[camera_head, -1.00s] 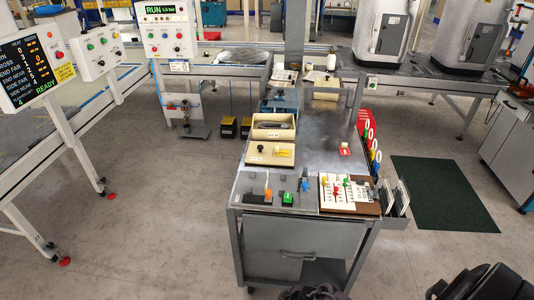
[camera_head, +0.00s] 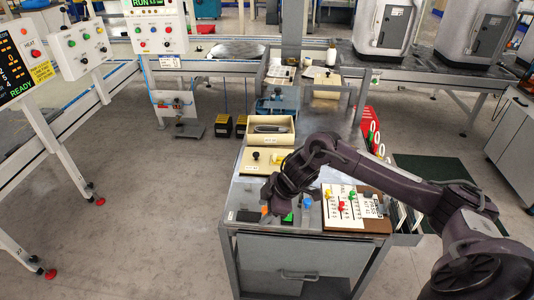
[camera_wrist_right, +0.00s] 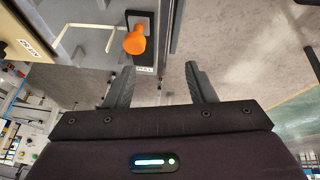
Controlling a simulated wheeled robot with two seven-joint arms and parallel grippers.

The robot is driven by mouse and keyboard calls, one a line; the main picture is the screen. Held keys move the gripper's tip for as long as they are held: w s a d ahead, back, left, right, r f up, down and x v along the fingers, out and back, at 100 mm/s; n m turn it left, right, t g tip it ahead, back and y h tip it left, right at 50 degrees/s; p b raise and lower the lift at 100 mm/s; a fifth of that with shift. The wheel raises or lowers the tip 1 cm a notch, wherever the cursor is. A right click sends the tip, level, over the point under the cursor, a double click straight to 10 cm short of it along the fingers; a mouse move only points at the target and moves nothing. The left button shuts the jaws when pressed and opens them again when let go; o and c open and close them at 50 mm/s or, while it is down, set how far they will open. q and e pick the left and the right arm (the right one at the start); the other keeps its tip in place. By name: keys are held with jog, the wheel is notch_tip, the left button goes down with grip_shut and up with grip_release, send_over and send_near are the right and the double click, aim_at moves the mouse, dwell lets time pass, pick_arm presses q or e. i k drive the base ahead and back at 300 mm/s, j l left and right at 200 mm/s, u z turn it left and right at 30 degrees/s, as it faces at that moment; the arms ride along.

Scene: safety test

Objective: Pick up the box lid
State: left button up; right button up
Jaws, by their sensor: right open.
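The box lid (camera_head: 256,161) is a flat cream plate with a small black knob. It lies on the bench top in front of the open cream box (camera_head: 268,141), which holds a dark item. My right gripper (camera_head: 268,206) is above the front left of the bench, nearer the front edge than the lid. In the right wrist view its two dark fingers (camera_wrist_right: 157,82) are apart with nothing between them. A cream plate edge with a label shows at the upper left there; I cannot tell if it is the lid. My left gripper is not in view.
An orange knob (camera_wrist_right: 135,40) on a dark base stands near the fingers. A green block (camera_head: 288,218), a blue-topped item (camera_head: 307,202) and a pegged board (camera_head: 343,205) lie along the bench front. A second cream box (camera_head: 327,80) is farther back. The bench's middle right is clear.

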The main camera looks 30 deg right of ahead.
aim_at(255, 161)
jog(key=i+l, duration=0.75)
jog(key=i, duration=0.15)
